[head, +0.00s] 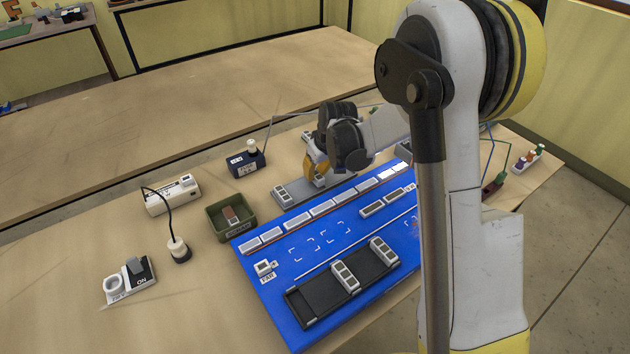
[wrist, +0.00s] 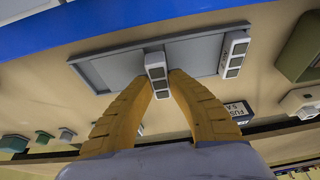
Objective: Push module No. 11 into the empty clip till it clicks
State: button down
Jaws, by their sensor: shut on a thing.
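My gripper (head: 317,178) is over the grey tray (head: 298,197) behind the blue board. In the wrist view its yellow fingers (wrist: 162,84) are shut on a narrow white module with dark square cells (wrist: 156,68). The held module is at the tray (wrist: 105,72); I cannot tell whether it still touches it. Its number is not readable. A second such module (head: 283,195) lies at the tray's end and also shows in the wrist view (wrist: 234,54). The blue board (head: 300,279) carries a dark holder (head: 318,298) with two similar modules (head: 345,276) (head: 383,251). I cannot make out which clip is empty.
A row of pale panels (head: 322,207) runs along the board's back edge. A green bin (head: 232,232), a dark blue box (head: 246,163), a white power unit (head: 173,195) and a switch block (head: 128,279) stand left. My arm hides the board's right part.

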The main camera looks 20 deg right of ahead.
aim_at(315, 174)
jog(key=shift+r+p, duration=1.3)
jog(key=shift+r, duration=0.75)
jog(key=shift+s, duration=0.1)
